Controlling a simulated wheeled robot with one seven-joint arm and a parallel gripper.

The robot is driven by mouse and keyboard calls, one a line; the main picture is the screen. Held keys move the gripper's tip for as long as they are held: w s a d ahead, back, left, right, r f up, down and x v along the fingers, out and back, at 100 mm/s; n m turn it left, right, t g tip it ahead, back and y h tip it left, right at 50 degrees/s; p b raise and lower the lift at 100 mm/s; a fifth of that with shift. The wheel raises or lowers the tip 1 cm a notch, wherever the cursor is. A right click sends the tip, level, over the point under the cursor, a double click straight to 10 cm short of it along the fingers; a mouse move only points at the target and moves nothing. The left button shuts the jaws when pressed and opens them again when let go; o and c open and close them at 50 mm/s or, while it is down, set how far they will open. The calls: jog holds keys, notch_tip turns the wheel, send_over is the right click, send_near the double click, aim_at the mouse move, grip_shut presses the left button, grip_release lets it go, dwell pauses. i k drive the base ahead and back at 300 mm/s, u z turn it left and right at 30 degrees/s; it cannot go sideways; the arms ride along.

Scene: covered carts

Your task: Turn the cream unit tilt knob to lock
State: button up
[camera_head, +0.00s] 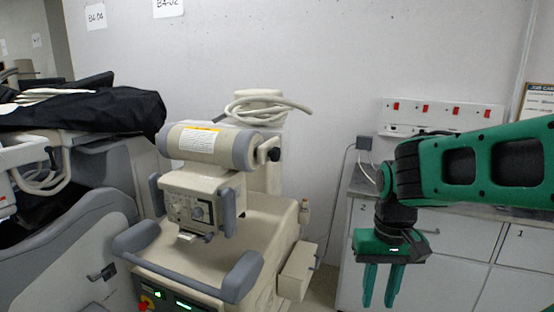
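The cream unit (245,214) stands left of centre, with a cylindrical head (207,145) carrying a yellow and white label. A black knob (273,154) sticks out at the right end of that head. A small dial (197,212) is on the control box below the head. I cannot tell from the picture which one is the tilt knob, or whether it is locked. My gripper (379,300) hangs fingers down, to the right of the unit and apart from it. Its two green fingers are spread, with nothing seen between them.
Grey drawer cabinets (450,240) stand behind my gripper, under a socket strip (440,115) with red switches. Grey handles (245,276) ring the unit's front. A cart with a black cover (90,108) is at the left. A narrow floor gap lies between unit and cabinets.

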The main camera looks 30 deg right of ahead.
aim_at(275, 154)
jog(key=u, duration=1.2)
jog(key=k, duration=1.2)
jog(key=z, duration=1.6)
jog(key=i, duration=1)
jog(key=u, duration=0.05)
